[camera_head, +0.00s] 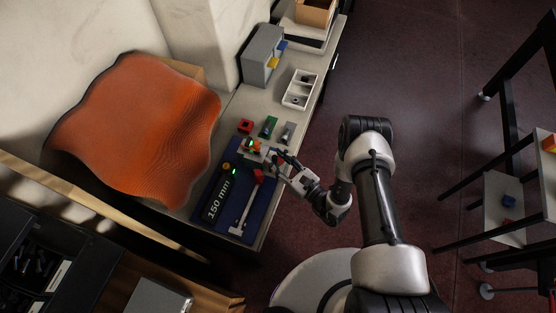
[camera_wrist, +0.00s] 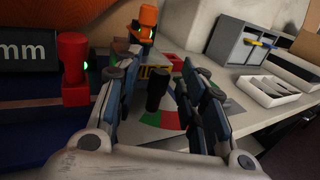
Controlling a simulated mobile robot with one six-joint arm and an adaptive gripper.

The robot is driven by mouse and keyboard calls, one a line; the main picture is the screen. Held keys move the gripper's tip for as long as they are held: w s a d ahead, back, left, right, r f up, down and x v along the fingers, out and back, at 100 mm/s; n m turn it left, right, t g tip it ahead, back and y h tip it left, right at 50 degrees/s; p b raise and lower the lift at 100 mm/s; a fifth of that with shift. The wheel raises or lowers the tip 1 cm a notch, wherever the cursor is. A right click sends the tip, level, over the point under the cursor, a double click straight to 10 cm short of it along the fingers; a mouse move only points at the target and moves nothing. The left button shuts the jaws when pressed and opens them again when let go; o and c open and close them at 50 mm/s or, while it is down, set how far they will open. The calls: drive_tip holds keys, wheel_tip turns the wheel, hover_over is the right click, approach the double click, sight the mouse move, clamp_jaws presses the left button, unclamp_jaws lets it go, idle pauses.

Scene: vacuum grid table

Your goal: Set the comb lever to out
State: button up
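My gripper (camera_head: 276,160) is over the right side of the blue panel in the head view. In the wrist view its two fingers (camera_wrist: 157,95) are apart, with a black upright handle (camera_wrist: 156,89) between them. I see gaps on both sides of the handle. Below it is a dial plate (camera_wrist: 160,119) with green, white and red sectors. A red knob (camera_wrist: 73,58) with a green light stands left of the fingers; it also shows in the head view (camera_head: 258,175). An orange knob (camera_wrist: 148,22) stands behind the handle. I cannot tell which control is the comb lever.
The blue panel (camera_head: 213,213) is marked "150 mm". Red (camera_head: 245,126), green (camera_head: 268,127) and grey (camera_head: 287,133) pieces stand beyond it. A white tray (camera_wrist: 268,91) and a grey drawer box (camera_wrist: 240,45) are farther back. An orange wavy sheet (camera_head: 140,130) lies left.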

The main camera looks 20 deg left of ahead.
drive_tip(key=shift+c, duration=0.6)
clamp_jaws()
